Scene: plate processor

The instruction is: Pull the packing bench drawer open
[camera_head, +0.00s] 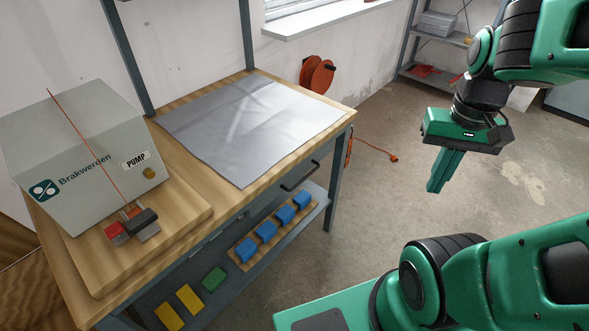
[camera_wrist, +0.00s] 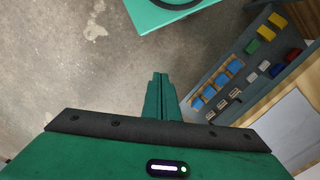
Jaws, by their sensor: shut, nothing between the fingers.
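The packing bench (camera_head: 337,131) has a wooden top and grey-blue legs and fills the left and middle of the head view. Its drawer front lies under the top's near edge, with a dark bar handle (camera_head: 300,176) on it. The drawer looks closed. My gripper (camera_head: 435,190) is shut and empty, pointing down over open floor to the right of the bench, well apart from the handle. Its fingers also show in the wrist view (camera_wrist: 160,80).
A pump box (camera_head: 85,140) and a grey mat (camera_head: 250,125) lie on the bench. The lower shelf holds several blue blocks (camera_head: 285,214), a green block (camera_head: 214,279) and yellow ones (camera_head: 190,298). An orange cable reel (camera_head: 318,75) hangs on the wall.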

